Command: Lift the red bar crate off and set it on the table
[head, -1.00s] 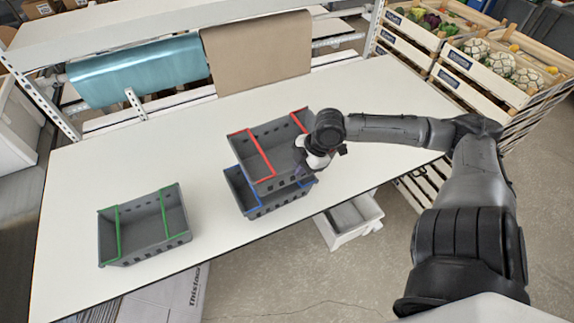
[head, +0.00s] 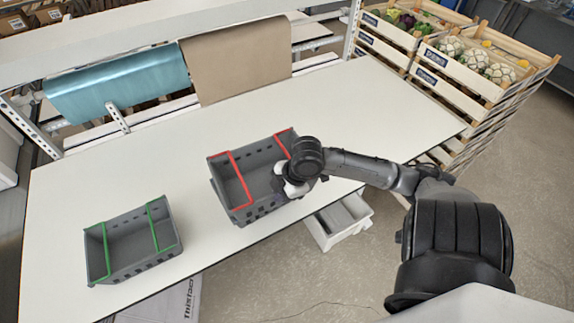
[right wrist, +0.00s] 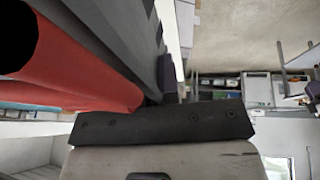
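The red bar crate (head: 219,179), grey with two red bars, is over the middle of the table in the head view, near its front edge. My right gripper (head: 290,187) is at the crate's right end. In the right wrist view a red bar (right wrist: 75,70) and the grey crate wall fill the left, close against a dark finger (right wrist: 168,78); the gripper looks shut on that wall, though the other finger is hidden. The blue bar crate is hidden in the head view. My left gripper is not in view.
A grey crate with green bars (head: 133,265) stands on the white table (head: 345,115) at left. The table is bare between and right of the crates. A white bin (head: 340,222) is below the front edge. Vegetable crates (head: 450,70) are stacked at back right.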

